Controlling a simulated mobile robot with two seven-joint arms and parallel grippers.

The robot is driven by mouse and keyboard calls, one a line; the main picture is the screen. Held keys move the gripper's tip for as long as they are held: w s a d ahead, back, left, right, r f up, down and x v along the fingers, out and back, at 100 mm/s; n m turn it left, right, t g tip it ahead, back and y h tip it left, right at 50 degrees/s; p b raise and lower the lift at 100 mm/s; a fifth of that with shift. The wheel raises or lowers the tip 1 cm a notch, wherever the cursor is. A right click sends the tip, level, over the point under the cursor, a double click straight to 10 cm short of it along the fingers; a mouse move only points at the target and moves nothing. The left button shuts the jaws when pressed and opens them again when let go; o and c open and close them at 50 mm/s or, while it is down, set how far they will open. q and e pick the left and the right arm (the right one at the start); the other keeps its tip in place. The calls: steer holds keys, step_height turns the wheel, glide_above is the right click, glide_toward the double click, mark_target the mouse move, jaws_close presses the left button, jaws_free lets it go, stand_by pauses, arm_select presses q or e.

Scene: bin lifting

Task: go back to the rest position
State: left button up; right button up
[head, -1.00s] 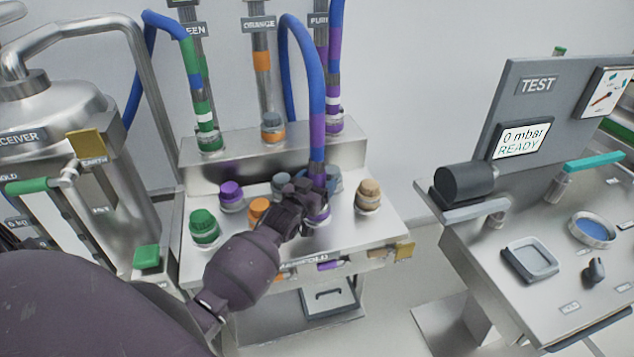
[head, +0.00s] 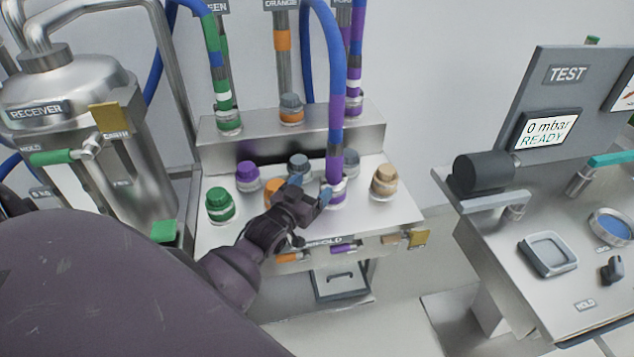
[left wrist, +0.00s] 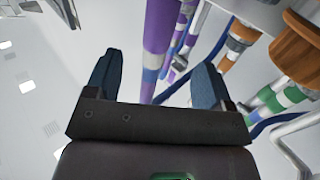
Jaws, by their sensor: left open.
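My left gripper (head: 311,188) is open and empty in the head view, just in front of and left of the lower end of the blue-and-purple hose (head: 336,120). That hose stands upright on a purple-banded coupling (head: 335,190) on the manifold (head: 375,215). In the left wrist view the two blue fingers of the gripper (left wrist: 156,78) are spread apart, and a purple-and-white hose (left wrist: 157,45) shows between and beyond them. I cannot tell the exact gap between fingers and hose. My right gripper is not in view.
Green (head: 220,204), purple (head: 248,177), grey (head: 298,165) and tan (head: 384,180) caps stand on the manifold around the gripper. The receiver tank (head: 50,85) is at left, the test bench (head: 530,215) at right. Floor shows between manifold and bench.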

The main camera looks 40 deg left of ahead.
arm_select(q)
steer(key=shift+s, duration=0.1)
stand_by(0.5)
steer(key=shift+m+g, duration=0.7)
steer(key=shift+g, duration=0.2)
steer(key=s+d+f, duration=0.1)
steer(key=d+f, duration=0.1)
steer(key=shift+s+d+f, duration=0.35)
steer(key=shift+d+f, duration=0.05)
steer(key=s+d+f+g, duration=0.2)
steer(key=s+f, duration=0.3)
steer(key=s, duration=0.3)
steer(key=s+d+f+g+h, duration=0.1)
steer(key=s+d+f+g, duration=0.1)
steer(key=s+d+f, duration=0.2)
steer(key=s+f, duration=0.2)
steer(key=s, duration=0.2)
steer(key=shift+s+d+f, duration=0.3)
steer(key=shift+d, duration=0.05)
